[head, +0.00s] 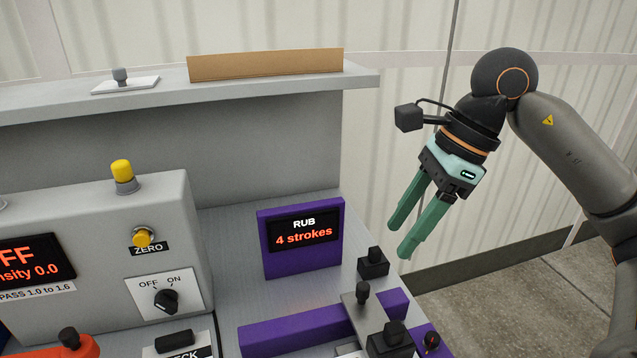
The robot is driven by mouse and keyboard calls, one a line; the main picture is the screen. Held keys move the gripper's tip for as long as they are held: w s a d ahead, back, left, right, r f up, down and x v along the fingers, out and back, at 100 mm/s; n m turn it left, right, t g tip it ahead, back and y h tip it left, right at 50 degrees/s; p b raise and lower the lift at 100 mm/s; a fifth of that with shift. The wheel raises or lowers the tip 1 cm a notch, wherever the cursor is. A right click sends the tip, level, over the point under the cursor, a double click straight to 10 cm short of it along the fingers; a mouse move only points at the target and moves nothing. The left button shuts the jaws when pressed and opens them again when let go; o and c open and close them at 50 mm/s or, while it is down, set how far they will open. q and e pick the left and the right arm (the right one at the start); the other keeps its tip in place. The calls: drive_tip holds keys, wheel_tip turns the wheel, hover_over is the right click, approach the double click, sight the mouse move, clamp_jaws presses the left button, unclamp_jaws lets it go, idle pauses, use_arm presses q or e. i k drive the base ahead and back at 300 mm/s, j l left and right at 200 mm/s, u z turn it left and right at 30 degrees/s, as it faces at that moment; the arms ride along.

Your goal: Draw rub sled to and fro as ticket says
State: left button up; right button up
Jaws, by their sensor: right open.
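A purple panel (301,262) stands on the bench with a black screen (304,231) that reads "RUB 4 strokes". In front of it lies a long purple bar (298,328). A grey plate with a black knob (362,293) sits at the bar's right end and looks like the rub sled, though I cannot be sure. My right gripper (400,240) is open and empty, with green fingers pointing down and left. It hangs in the air to the right of the panel, apart from everything. My left gripper is not in view.
Black knobbed blocks (373,263) (390,340) stand near the bench's right edge. At left a grey box (100,225) has a yellow lamp, a ZERO button and an OFF/ON knob (166,301). A shelf (240,90) with a brown strip (265,65) runs behind.

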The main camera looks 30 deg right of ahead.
sight(368, 316)
drive_tip(key=k, duration=1)
